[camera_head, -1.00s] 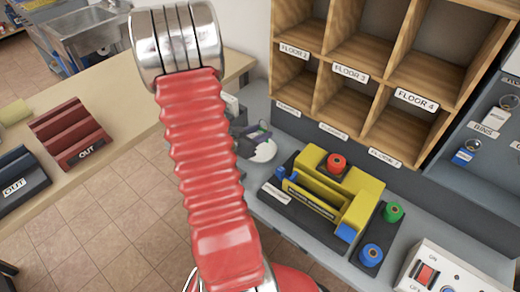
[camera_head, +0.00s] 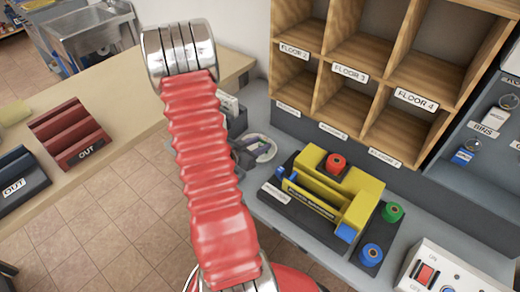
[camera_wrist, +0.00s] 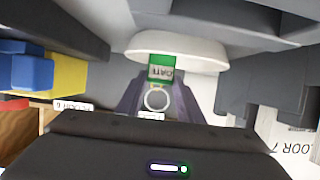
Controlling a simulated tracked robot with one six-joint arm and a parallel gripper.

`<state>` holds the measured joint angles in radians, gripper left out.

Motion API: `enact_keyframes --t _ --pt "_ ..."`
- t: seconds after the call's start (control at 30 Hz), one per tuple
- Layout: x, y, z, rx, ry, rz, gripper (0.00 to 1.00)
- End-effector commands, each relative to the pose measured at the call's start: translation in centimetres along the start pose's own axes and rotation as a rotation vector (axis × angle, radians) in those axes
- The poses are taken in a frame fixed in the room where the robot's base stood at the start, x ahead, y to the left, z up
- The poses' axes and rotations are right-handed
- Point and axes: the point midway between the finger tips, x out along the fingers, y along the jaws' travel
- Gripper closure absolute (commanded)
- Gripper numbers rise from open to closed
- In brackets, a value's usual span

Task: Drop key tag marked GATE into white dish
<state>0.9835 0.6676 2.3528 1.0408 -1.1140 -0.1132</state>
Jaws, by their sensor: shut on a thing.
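My gripper (camera_wrist: 157,92) is shut on the key tag's metal ring (camera_wrist: 156,101). The green key tag (camera_wrist: 161,62) has a white label that appears to read GATE, upside down in the wrist view. The tag shows in front of the white dish (camera_wrist: 205,58); I cannot tell whether it touches it. In the head view, the dish (camera_head: 268,154) stands on the grey counter, left of the yellow device. My dark gripper (camera_head: 245,156) is at its left side, partly hidden by my red arm. The tag cannot be made out there.
A yellow device (camera_head: 368,187) with red, green and blue knobs stands right of the dish. Wooden pigeonholes (camera_head: 365,60) rise behind the counter. A key board with a blue tag (camera_head: 463,156) is at the right. Red and dark OUT trays (camera_head: 70,133) sit on the left table.

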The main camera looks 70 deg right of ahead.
Motion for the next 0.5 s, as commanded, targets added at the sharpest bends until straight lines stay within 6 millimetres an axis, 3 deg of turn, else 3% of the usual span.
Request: enact_keyframes --t 0.2,0.23,0.5 --pt "-0.01 -0.02 -0.01 0.0 0.0 0.0 0.88" --pt "-0.01 -0.02 -0.01 0.0 0.0 0.0 0.64" --pt "-0.02 -0.02 -0.02 0.0 0.0 0.0 0.45"
